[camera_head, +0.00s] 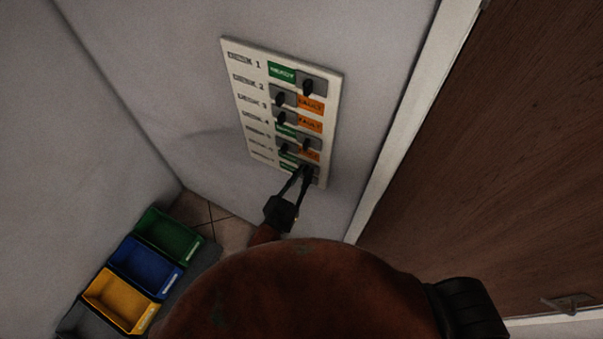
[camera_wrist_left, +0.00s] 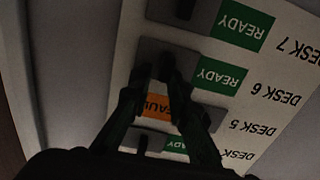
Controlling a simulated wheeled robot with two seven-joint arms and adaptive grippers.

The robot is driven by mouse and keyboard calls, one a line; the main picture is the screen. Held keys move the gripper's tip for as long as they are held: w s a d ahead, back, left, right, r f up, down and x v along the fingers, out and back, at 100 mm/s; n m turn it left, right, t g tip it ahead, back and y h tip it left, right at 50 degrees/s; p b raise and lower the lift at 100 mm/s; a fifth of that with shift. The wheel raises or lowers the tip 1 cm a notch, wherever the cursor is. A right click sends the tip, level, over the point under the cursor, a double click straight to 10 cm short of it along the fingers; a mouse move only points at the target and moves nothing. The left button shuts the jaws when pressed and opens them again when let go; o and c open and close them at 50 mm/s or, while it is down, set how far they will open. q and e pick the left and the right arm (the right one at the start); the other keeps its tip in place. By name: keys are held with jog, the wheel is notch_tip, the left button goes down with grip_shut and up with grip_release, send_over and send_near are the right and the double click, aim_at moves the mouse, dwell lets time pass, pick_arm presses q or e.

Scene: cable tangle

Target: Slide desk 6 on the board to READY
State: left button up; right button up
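The white board (camera_head: 237,62) hangs on the wall in the head view and appears upside down in the wrist view (camera_wrist_left: 277,62). In the wrist view, the desk 6 row shows its green READY label (camera_wrist_left: 217,74) uncovered, with the grey slider (camera_wrist_left: 190,61) over the other side of the row. My left gripper (camera_wrist_left: 157,72) is at this slider, its two dark fingertips close together around the knob and hiding most of it. In the head view my left gripper (camera_head: 305,171) reaches the board's bottom right part. My right gripper is in neither view.
The desk 5 row below shows orange FAULT (camera_wrist_left: 156,108); the desk 7 row shows green READY (camera_wrist_left: 243,25). Green (camera_head: 168,236), blue (camera_head: 146,267) and yellow (camera_head: 120,298) bins stand at the lower left. A brown door (camera_head: 500,150) is at the right.

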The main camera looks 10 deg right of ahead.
pick_arm(q)
jog(key=o, duration=0.3)
jog(key=shift+d, duration=0.1)
jog(key=shift+o, duration=0.2)
jog(key=shift+s+a, duration=0.1)
jog(key=shift+a, duration=0.15)
jog(key=v, duration=1.1)
jog(key=shift+s+a, duration=0.25)
jog(key=shift+s, duration=0.05)
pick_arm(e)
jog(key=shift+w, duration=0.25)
